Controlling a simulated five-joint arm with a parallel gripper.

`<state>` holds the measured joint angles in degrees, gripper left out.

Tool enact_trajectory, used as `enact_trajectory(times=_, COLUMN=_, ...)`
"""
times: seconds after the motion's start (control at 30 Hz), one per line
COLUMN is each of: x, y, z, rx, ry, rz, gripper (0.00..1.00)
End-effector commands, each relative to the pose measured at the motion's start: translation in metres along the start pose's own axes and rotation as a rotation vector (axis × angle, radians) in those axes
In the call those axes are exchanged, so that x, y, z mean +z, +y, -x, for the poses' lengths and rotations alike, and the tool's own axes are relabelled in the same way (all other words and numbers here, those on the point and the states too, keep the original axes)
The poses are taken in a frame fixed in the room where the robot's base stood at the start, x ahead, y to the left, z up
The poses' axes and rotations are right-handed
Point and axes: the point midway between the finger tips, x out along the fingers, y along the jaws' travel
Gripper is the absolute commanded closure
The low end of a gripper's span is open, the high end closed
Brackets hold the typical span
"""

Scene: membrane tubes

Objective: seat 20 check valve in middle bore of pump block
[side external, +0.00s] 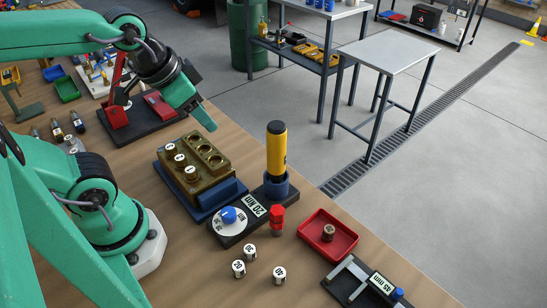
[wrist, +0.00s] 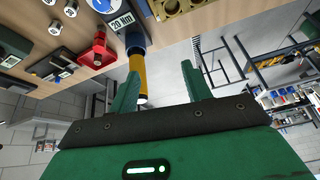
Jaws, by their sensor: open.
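The brass pump block (side external: 213,184) sits on a blue base in the side view. Its far row shows open bores, with the middle bore (side external: 204,149) empty; its near row holds white-topped parts. Part of the block (wrist: 172,8) shows at the top edge of the wrist view. Three loose white-topped check valves stand upright on the bench: one (side external: 238,269) at left, one (side external: 250,253) behind it, one (side external: 279,274) at right. Their numbers are too small to read surely. My gripper (side external: 194,108) is open and empty above and behind the block; its fingers (wrist: 158,85) show apart in the wrist view.
A yellow-and-black cylinder (side external: 277,150) stands tall in a blue holder right of the block. A dial plate marked 20 Nm (side external: 254,209), a red-topped piece (side external: 277,217), a red tray (side external: 348,238) holding a small part, and a 45 mm gauge (side external: 365,284) lie nearby.

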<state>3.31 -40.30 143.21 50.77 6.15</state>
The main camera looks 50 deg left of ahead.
Motion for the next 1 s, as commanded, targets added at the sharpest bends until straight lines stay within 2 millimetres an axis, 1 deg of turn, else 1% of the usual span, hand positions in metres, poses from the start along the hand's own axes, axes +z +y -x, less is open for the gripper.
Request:
enact_trajectory(times=0.17, x=-0.001, y=0.026, z=-0.019, rx=0.057, ry=-0.052, rz=-0.286, gripper=0.51)
enact_trajectory(times=0.27, x=0.0, y=0.045, z=-0.032, rx=0.099, ry=-0.08, rz=-0.49, gripper=0.51)
enact_trajectory(times=0.47, x=0.009, y=0.085, z=-0.056, rx=0.189, ry=-0.125, rz=-0.91, gripper=0.51)
enact_trajectory(times=0.67, x=0.027, y=0.124, z=-0.077, rx=0.289, ry=-0.154, rz=-1.332, gripper=0.51)
enact_trajectory(times=0.8, x=0.045, y=0.15, z=-0.09, rx=0.364, ry=-0.165, rz=-1.628, gripper=0.51)
enact_trajectory(times=1.0, x=0.075, y=0.182, z=-0.105, rx=0.473, ry=-0.168, rz=-2.023, gripper=0.51)
